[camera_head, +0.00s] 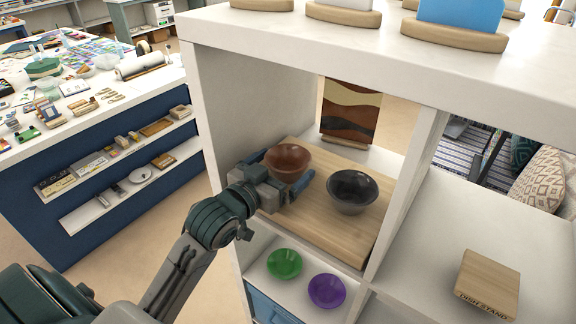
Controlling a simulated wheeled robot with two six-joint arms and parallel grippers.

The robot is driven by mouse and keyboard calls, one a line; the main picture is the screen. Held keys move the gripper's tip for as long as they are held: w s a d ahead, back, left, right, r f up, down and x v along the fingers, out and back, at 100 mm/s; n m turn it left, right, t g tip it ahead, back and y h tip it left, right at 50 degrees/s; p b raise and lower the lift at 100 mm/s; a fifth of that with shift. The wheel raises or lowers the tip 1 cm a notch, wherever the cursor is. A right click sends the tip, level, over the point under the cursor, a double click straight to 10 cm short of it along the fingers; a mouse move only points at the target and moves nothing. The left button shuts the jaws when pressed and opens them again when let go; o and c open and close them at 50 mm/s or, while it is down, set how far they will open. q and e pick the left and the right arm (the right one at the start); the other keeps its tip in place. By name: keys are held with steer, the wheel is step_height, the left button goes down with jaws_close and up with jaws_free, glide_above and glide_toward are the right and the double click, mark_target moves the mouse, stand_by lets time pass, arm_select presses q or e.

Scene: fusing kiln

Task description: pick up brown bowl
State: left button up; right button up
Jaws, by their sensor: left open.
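The brown bowl (288,160) is in the left cubby of the white shelf, above or on the light wooden board (318,225). Whether its base touches the board is hidden by my gripper. My left gripper (279,172) reaches in from the left and is open, with one finger on the far left side of the bowl and the other near its front right. I cannot tell whether the fingers touch it. My right gripper is not in view.
A dark grey bowl (352,191) stands close to the right on the same board. A patterned brown panel (349,112) stands behind. Green (284,264) and purple (326,291) bowls sit below. The shelf's divider (404,195) and thick top (370,50) bound the cubby.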

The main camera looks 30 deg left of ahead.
arm_select(q)
steer(key=shift+w+d+p, duration=0.2)
steer(key=shift+w+p, duration=0.1)
steer(key=shift+w, duration=0.9)
steer(key=c, duration=0.9)
steer(key=shift+r, duration=0.15)
steer(key=shift+c, duration=0.2)
